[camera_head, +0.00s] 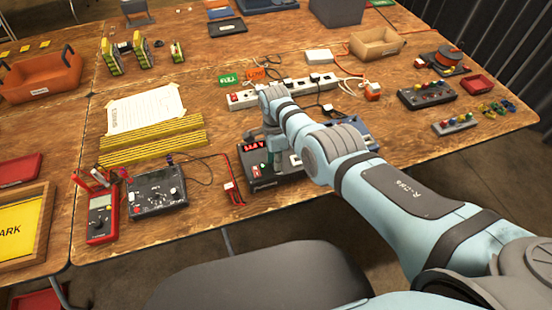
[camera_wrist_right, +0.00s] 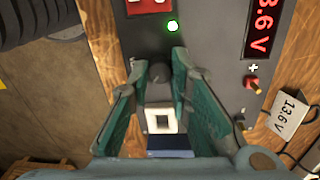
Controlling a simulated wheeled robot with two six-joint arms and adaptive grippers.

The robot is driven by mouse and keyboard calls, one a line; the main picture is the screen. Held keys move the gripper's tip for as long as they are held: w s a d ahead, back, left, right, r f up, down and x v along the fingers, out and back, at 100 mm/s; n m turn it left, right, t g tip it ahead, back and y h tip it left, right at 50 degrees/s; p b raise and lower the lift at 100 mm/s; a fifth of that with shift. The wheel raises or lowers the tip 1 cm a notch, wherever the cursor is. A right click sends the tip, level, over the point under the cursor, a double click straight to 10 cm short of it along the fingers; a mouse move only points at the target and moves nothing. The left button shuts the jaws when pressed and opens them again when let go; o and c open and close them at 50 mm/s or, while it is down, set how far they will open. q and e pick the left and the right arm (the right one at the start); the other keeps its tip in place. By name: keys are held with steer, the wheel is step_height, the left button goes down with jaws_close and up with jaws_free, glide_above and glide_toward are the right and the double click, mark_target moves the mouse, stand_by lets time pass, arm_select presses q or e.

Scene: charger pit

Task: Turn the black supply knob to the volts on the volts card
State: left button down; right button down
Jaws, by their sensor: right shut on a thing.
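The supply (camera_head: 262,184) is a dark box at the table's front edge with a red lit display (camera_head: 254,145), too small to read in the head view. In the right wrist view the display (camera_wrist_right: 262,28) shows "3.6 V", cut at the top edge. The black knob (camera_wrist_right: 159,75) is on its panel, between the fingers of my right gripper (camera_wrist_right: 160,68); the gripper is shut on it. In the head view my right arm hides the knob. My left gripper is out of view.
A green light (camera_wrist_right: 172,26) glows on the panel. A red terminal (camera_wrist_right: 252,83) and red leads (camera_head: 237,196) are near the card. A white power strip (camera_head: 240,100) lies behind the supply. A red meter (camera_head: 102,217) and black box (camera_head: 157,192) stand left.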

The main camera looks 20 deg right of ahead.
steer(key=shift+w+r, duration=0.1)
stand_by(0.3)
steer(key=c, duration=1.5)
jaws_free()
steer(key=shift+o, duration=0.2)
step_height(320, 180, up, 12)
steer(key=shift+w, duration=0.3)
steer(key=shift+d, duration=0.15)
